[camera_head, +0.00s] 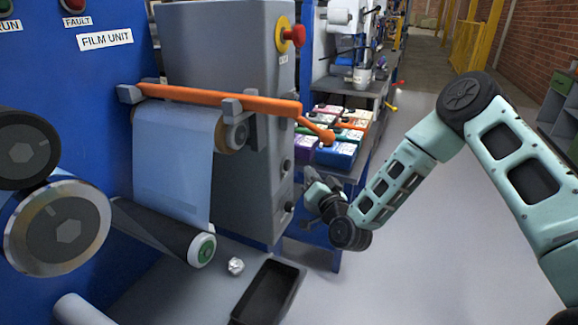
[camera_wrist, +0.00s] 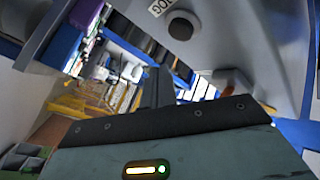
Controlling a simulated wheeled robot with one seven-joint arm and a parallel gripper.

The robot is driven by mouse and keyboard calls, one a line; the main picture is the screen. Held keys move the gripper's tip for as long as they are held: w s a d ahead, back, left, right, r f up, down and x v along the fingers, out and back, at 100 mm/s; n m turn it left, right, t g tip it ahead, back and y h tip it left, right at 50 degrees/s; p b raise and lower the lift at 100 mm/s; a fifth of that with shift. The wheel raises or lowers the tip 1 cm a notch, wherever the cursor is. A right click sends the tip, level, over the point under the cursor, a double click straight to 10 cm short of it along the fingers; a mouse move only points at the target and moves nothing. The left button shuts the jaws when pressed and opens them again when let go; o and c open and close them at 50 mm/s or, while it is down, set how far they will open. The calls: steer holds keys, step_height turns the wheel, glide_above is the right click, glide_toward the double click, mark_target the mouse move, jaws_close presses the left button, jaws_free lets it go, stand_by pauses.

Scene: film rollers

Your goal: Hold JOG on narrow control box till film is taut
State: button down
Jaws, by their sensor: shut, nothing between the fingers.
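The grey control box (camera_head: 228,80) stands right of the blue film unit, with dark round buttons (camera_head: 287,166) down its narrow right face. In the wrist view a dark round button (camera_wrist: 180,27) sits on a grey face beside a white JOG label (camera_wrist: 159,6). My gripper (camera_head: 312,190) is shut and empty, close to the lower part of that right face. In the wrist view its dark fingers (camera_wrist: 156,90) appear below the JOG button, apart from it in the picture. The pale blue film (camera_head: 172,160) hangs from the upper roller to the dark lower roller (camera_head: 165,232); its tension is unclear.
An orange bar (camera_head: 215,96) crosses above the film, its handle reaching right. Coloured bins (camera_head: 338,150) stand behind my gripper. A black tray (camera_head: 268,292) and a crumpled ball (camera_head: 235,266) lie below. Floor at right is clear.

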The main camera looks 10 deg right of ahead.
steer(key=shift+s+d, duration=0.55)
steer(key=shift+d, duration=0.25)
steer(key=shift+a, duration=0.1)
steer(key=s+a+r+n+g+y, duration=0.1)
steer(key=a+n, duration=0.1)
steer(key=a, duration=0.1)
steer(key=s+a+r+n+g+y+p, duration=0.1)
steer(key=a+n+g+y, duration=0.1)
steer(key=a, duration=0.1)
steer(key=s+a+r+n+g+y, duration=0.1)
steer(key=a+g, duration=0.1)
steer(key=a, duration=0.1)
steer(key=shift+a+r+n+y, duration=0.1)
steer(key=shift+a+n+y, duration=0.2)
steer(key=shift+a+n, duration=0.1)
steer(key=s+a+r+n+g+p, duration=0.2)
steer(key=s+a+n+g, duration=0.3)
steer(key=s, duration=0.4)
steer(key=s+d+r+g+h, duration=0.2)
steer(key=s+r+g, duration=0.1)
steer(key=s, duration=0.6)
steer(key=s+d+r+n+g+h+p, duration=0.1)
steer(key=s+d+r+g+h, duration=0.1)
steer(key=s, duration=0.8)
steer(key=s+d+r+n+g+h+p, duration=0.1)
steer(key=s+d+r+g+h, duration=0.2)
steer(key=s, duration=0.6)
steer(key=shift+s+d+r+g, duration=0.2)
steer(key=shift+d+r+g, duration=0.2)
steer(key=shift+g, duration=0.3)
